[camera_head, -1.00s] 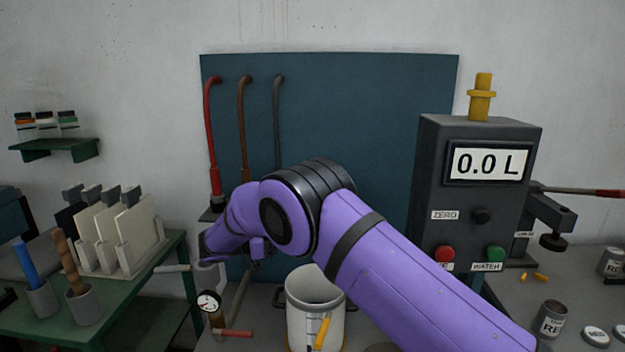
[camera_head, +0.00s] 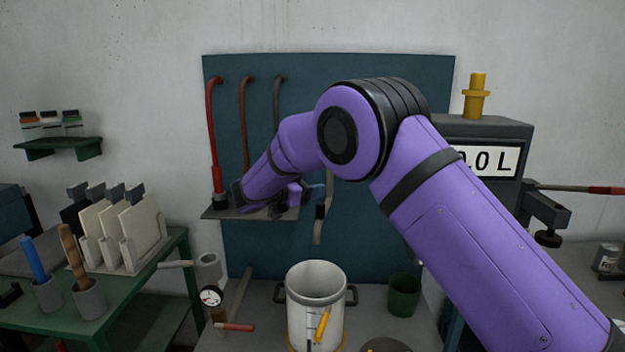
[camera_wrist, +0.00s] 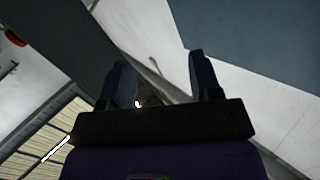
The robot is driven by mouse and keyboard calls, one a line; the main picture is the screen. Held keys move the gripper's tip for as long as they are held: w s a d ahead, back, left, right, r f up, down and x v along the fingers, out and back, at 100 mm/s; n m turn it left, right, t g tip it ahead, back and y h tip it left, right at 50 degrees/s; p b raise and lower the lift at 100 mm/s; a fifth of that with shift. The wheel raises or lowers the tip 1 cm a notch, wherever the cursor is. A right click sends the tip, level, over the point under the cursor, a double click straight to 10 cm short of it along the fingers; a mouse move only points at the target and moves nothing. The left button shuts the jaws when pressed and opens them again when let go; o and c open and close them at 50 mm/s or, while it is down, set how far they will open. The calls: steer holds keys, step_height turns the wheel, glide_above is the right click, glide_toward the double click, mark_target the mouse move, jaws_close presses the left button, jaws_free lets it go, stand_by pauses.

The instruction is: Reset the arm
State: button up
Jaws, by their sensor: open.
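My purple arm crosses the head view from the lower right, with its elbow raised in front of the teal board (camera_head: 400,75). The forearm slopes down and left to the small shelf at the foot of the hoses. My gripper's fingers cannot be made out clearly there. In the wrist view my gripper (camera_wrist: 160,82) shows two dark fingers set apart, with nothing between them. Beyond them are a pale wall or surface and a dark teal panel.
A white pot (camera_head: 316,300) and a dark green cup (camera_head: 404,296) stand on the bench below my arm. A pressure gauge (camera_head: 211,296) is left of the pot. The grey meter box (camera_head: 505,130) is partly behind my arm. A green table (camera_head: 160,275) with upright plates stands left.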

steer(key=w+d+r+n+t+y, duration=0.1)
steer(key=d+r+n+t+y, duration=0.25)
steer(key=r, duration=0.55)
steer(key=w+d+r+n+t+y, duration=0.1)
steer(key=d+r+t+y, duration=0.2)
steer(key=d+r+y, duration=0.45)
steer(key=s+d+r+n+y, duration=0.4)
steer(key=s+r+n, duration=0.1)
steer(key=s+r, duration=0.35)
steer(key=s+d+f+n+g, duration=0.1)
steer(key=s+d+f+g, duration=0.2)
steer(key=s, duration=1)
steer(key=s+d+f+n+g, duration=0.2)
steer(key=s+d+f+g, duration=0.2)
steer(key=s, duration=1)
steer(key=s+d+f+n+g+h, duration=0.1)
steer(key=s+d+f+g, duration=0.3)
steer(key=s, duration=1)
steer(key=d+f, duration=0.3)
steer(key=d, duration=0.1)
steer(key=shift+s+d, duration=0.15)
steer(key=shift+d, duration=0.25)
